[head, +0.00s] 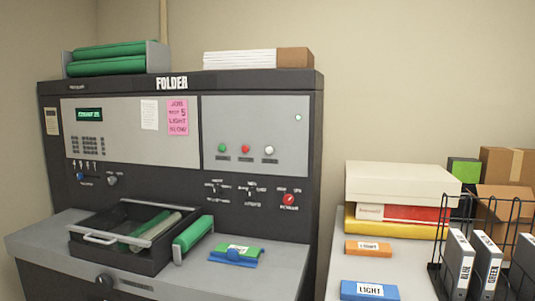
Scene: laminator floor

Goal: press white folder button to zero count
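The folder (185,180) is a large dark machine with grey panels, filling the left half of the head view. A white button (268,150) sits at the right end of a row on its right-hand grey panel. A red button (245,149) and a green button (222,148) are to its left, each with a small dark label beneath. A small green display (89,114) is on the left panel; I cannot read its text reliably. Neither of my grippers shows, and nothing covers the white button.
A black tray (86,253) with green rolls stands on the folder's front ledge, beside a blue-and-green item (236,255). A red knob (289,199) is below the buttons. Stacked boxes (402,182) and a wire rack (438,268) with binders stand on the right-hand table.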

